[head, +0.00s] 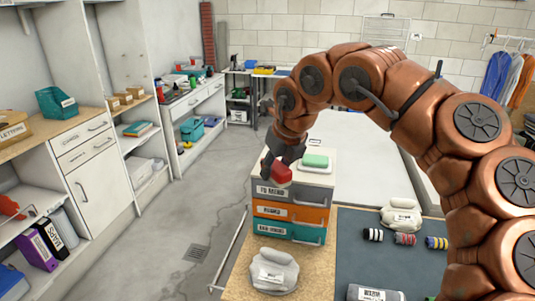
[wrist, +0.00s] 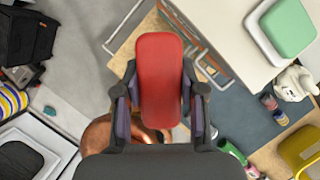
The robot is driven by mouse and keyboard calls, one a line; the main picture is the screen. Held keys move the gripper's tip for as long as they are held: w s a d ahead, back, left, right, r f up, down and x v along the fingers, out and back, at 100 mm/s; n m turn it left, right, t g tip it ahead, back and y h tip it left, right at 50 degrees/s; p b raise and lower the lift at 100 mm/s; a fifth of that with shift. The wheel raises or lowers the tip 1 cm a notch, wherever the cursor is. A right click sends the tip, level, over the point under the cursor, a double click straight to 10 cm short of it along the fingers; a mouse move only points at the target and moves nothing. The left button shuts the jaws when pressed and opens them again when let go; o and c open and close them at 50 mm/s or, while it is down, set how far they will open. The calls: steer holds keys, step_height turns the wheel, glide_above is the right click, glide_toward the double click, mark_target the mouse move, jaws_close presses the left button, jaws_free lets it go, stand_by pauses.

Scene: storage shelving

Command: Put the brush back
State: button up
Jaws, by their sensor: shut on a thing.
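My gripper (head: 283,156) is shut on a red, rounded block-like thing (head: 279,172), which looks like the brush; no bristles show. In the wrist view the red thing (wrist: 160,65) sits between the two fingers (wrist: 160,95). It is held beside the left part of the drawer unit (head: 272,189) in the head view; I cannot tell if it touches the unit. The unit has grey, orange and teal drawers with labels, all looking shut. A green and white block (head: 315,160), perhaps another brush, lies on top of the unit. It also shows in the wrist view (wrist: 288,28).
The drawer unit stands on a wooden worktop (head: 235,284) with a dark mat (head: 350,230). Shelving lines the left wall; the floor (head: 150,235) between is clear.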

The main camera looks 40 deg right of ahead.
steer(key=w+d+p, duration=0.1)
steer(key=w+d, duration=0.2)
steer(key=w, duration=0.1)
steer(key=w+d+f+p, duration=0.1)
steer(key=w+d, duration=0.1)
steer(key=w, duration=0.1)
steer(key=w+d+p, duration=0.1)
steer(key=w+d, duration=0.2)
steer(key=w, duration=0.1)
steer(key=shift+w+d+f, duration=0.2)
steer(key=shift+w+d, duration=0.15)
steer(key=shift+w+p, duration=0.1)
steer(key=shift+p, duration=0.2)
steer(key=shift+w+d, duration=0.15)
steer(key=shift+f+p, duration=0.4)
steer(key=shift+f, duration=1.4)
steer(key=o, duration=1.1)
steer(key=shift+f, duration=0.1)
